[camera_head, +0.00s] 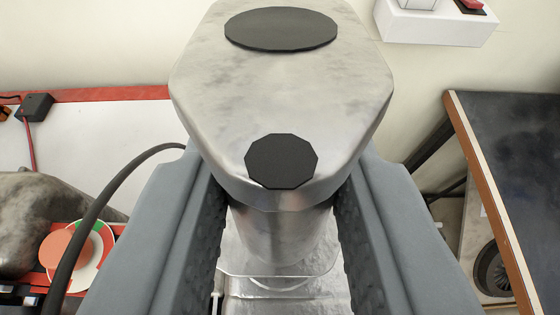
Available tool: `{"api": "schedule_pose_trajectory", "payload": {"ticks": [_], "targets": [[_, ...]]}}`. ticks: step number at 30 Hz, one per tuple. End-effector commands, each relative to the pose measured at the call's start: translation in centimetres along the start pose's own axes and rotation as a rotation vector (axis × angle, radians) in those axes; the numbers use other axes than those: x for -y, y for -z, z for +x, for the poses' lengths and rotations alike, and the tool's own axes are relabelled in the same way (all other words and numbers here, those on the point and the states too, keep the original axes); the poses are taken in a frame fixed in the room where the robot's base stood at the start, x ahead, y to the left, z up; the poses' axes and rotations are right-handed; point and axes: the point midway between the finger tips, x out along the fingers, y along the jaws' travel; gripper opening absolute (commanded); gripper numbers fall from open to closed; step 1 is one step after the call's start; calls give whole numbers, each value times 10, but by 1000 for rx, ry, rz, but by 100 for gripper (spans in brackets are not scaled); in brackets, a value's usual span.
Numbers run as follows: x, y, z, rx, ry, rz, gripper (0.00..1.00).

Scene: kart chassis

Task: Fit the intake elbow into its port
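The intake elbow appears to be the grey metal piece (275,105) at the top centre, with dark flat discs on its top and near face. My gripper (283,190) has its two grey fingers on either side of the piece's narrower neck, with the ribbed pads against it. The gripper looks shut on the piece; the fingertips are partly hidden behind its wide head. Below the neck, a metal flange and block (285,290) show between the fingers. I cannot tell whether the piece touches this block, and I see no clear port opening.
A white surface with a red edge (120,95) lies at left. A black hose (92,215) curves past a rounded metal part (30,225) and an orange disc (65,250). A dark-topped table (520,150) stands at right, with a black round part (492,270) below. A white box (435,22) is at upper right.

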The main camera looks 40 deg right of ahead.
Motion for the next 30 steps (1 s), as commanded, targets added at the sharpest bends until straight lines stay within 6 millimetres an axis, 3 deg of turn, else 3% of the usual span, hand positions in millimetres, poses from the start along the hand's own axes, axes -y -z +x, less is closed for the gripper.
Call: {"api": "schedule_pose_trajectory", "payload": {"ticks": [30], "targets": [[0, -9, 4, 0, 0, 0, 0]]}}
